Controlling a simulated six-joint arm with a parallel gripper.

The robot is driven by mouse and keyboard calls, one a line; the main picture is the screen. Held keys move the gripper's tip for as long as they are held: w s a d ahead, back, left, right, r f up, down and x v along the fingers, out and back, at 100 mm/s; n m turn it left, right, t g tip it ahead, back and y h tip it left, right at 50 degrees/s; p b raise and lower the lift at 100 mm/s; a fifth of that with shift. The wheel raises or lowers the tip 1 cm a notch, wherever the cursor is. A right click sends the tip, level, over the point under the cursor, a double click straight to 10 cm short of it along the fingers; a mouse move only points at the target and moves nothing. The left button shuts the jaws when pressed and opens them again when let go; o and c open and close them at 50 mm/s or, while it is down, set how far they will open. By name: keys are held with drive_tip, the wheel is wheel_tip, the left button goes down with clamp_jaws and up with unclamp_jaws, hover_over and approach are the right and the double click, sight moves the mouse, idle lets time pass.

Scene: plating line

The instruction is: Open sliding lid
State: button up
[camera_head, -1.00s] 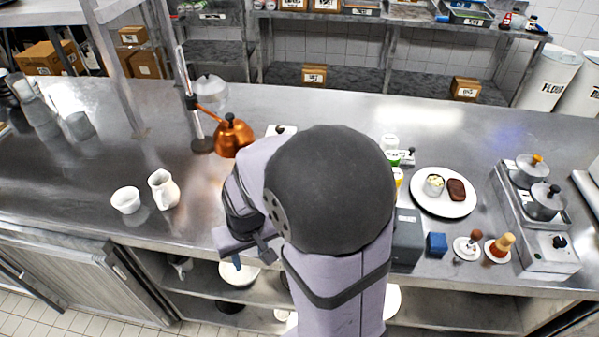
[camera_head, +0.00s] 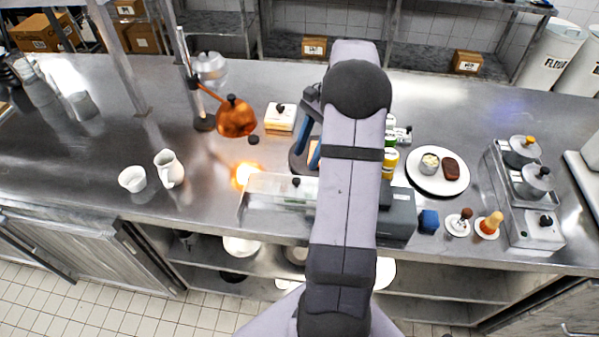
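A long, clear-topped box (camera_head: 262,215) lies at the front edge of the counter, left of my arm. Its see-through lid (camera_head: 270,185) has a small dark knob (camera_head: 296,182) near my arm; the right end of the box is hidden behind the arm. My gripper (camera_head: 304,158) is behind the box, over the counter, left of my forearm. The gripper is partly hidden by the arm and appears clear of the knob.
A copper kettle (camera_head: 236,117) and a cream box with a knob (camera_head: 281,116) stand behind. An orange glow (camera_head: 243,175) lies by the clear box's left end. A grey box (camera_head: 398,212) and blue cube (camera_head: 428,221) are right of my arm. A white jug (camera_head: 168,169) stands left.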

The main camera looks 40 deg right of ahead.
sight(297, 180)
drive_tip(key=shift+p+x, duration=1.3)
drive_tip(key=shift+x, duration=2.4)
drive_tip(key=shift+c, duration=0.7)
clamp_jaws()
